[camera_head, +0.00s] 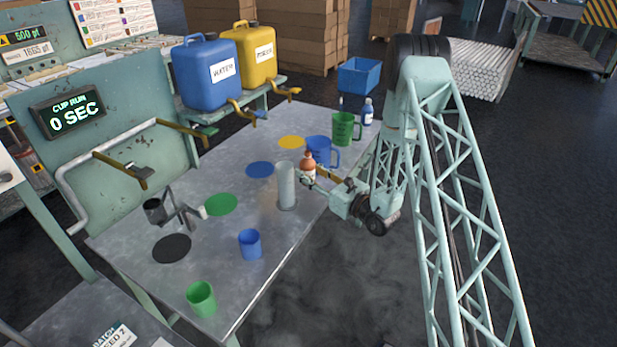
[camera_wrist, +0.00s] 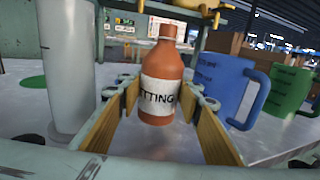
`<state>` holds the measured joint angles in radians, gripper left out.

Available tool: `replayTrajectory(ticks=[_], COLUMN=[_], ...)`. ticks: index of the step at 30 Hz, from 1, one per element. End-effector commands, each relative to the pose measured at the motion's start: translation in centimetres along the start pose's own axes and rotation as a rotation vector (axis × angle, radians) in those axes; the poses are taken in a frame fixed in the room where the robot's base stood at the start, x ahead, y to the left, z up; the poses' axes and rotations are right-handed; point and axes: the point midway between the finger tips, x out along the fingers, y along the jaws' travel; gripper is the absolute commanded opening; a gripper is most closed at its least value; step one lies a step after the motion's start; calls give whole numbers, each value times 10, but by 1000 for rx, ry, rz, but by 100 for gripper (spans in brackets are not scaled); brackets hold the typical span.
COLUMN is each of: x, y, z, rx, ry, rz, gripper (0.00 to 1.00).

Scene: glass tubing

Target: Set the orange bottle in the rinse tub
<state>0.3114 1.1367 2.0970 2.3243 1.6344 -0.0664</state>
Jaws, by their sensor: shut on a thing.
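The orange bottle (camera_head: 308,161) is upright at the right side of the metal table, beside a clear cylinder. In the wrist view the bottle (camera_wrist: 164,58) has a white label reading "TTING" in part. My gripper (camera_head: 313,176) reaches in from the right and is shut on the bottle, with one yellow-lined finger on each side of it in the wrist view (camera_wrist: 158,108). I cannot tell whether the bottle's base touches the table. A blue open tub (camera_head: 360,76) stands beyond the table's far end; no label shows to confirm it as the rinse tub.
The clear cylinder (camera_head: 286,187) stands close left of the bottle. A blue jug (camera_head: 318,149) and a green jug (camera_head: 343,128) stand just behind. Blue (camera_head: 250,244) and green (camera_head: 201,299) cups stand nearer the front. Water (camera_head: 206,75) and yellow (camera_head: 251,54) containers sit on the back shelf.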

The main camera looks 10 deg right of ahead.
Motion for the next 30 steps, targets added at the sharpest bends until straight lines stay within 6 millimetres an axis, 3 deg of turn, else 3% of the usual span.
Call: replayTrajectory(ticks=[6, 22, 23, 24, 27, 30], x=[0, 0, 0, 0, 0, 0], y=[0, 0, 0, 0, 0, 0], z=[-17, -22, -22, -22, -21, -21], rx=[-1, -1, 0, 0, 0, 0], ry=[-1, -1, -1, -1, -1, -1], rz=[0, 0, 0, 0, 0, 0], gripper=[20, 20, 33, 37, 46, 46])
